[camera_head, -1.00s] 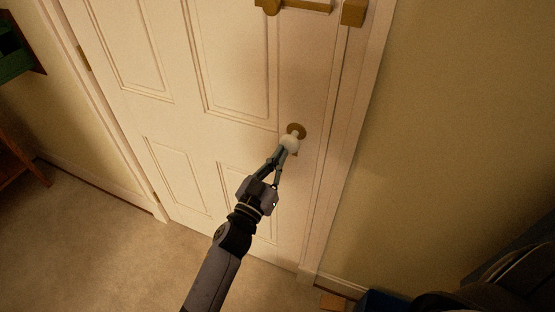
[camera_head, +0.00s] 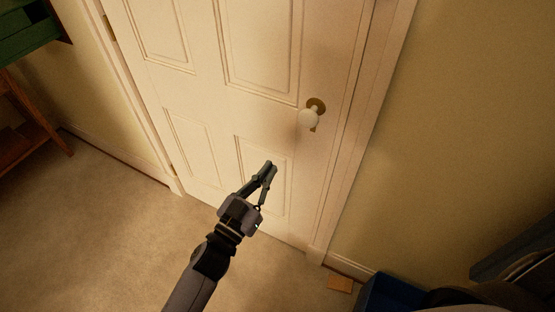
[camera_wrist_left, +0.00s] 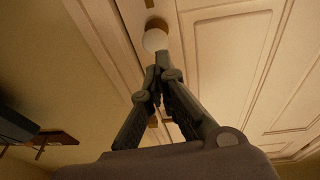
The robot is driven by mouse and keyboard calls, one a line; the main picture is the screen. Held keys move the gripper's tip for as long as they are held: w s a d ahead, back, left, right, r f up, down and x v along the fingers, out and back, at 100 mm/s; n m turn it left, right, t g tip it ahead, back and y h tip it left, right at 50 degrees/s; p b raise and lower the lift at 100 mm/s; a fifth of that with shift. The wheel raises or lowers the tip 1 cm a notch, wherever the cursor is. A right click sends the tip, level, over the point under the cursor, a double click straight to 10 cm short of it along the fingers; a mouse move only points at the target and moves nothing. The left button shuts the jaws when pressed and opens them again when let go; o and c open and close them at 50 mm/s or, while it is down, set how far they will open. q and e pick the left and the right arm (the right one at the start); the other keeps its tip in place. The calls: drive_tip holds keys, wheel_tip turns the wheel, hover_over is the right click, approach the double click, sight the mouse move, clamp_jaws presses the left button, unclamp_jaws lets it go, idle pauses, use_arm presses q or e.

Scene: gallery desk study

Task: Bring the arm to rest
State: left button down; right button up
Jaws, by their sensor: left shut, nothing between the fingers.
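My left gripper (camera_head: 268,168) is shut and empty in front of the white panelled door (camera_head: 258,120). Its fingertips are below and to the left of the white round knob (camera_head: 308,119), apart from it. The knob sits on a brass plate near the door's right edge. In the left wrist view, the shut fingertips (camera_wrist_left: 158,72) show just under the knob (camera_wrist_left: 155,40) in the picture. The door looks shut in its frame. My right gripper is not in view.
A green item (camera_head: 30,32) and a wooden piece of furniture (camera_head: 35,125) stand at the left. A blue object (camera_head: 392,292) and a small tan block (camera_head: 340,284) lie at the lower right. The carpet (camera_head: 110,215) at the lower left is clear.

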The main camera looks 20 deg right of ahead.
use_arm(q)
drive_tip(key=s+a+f+n+g+y, duration=0.1)
drive_tip(key=s+a+f+n+y, duration=0.15)
drive_tip(key=a+f, duration=0.65)
drive_tip(key=s+a+f+n+g+y, duration=0.1)
drive_tip(key=a+f+y, duration=0.25)
drive_tip(key=f, duration=1.05)
drive_tip(key=s+a+f+n+g+y, duration=0.15)
drive_tip(key=a+f+y, duration=0.3)
drive_tip(key=f, duration=0.75)
drive_tip(key=s+a+f+n+g+y, duration=0.1)
drive_tip(key=s+a+f+g+y, duration=0.25)
drive_tip(key=s+a+f, duration=0.75)
drive_tip(key=s+a+f+g, duration=0.1)
drive_tip(key=s+f+g, duration=0.1)
drive_tip(key=s, duration=0.5)
drive_tip(key=s+a+f+g, duration=0.1)
drive_tip(key=s+a+f, duration=0.1)
drive_tip(key=s, duration=0.6)
drive_tip(key=s+a+f+n+g+y, duration=0.1)
drive_tip(key=s+f, duration=0.3)
drive_tip(key=s, duration=0.4)
drive_tip(key=shift+a+f+g, duration=0.15)
drive_tip(key=shift+a+g, duration=0.55)
drive_tip(key=shift+g, duration=0.1)
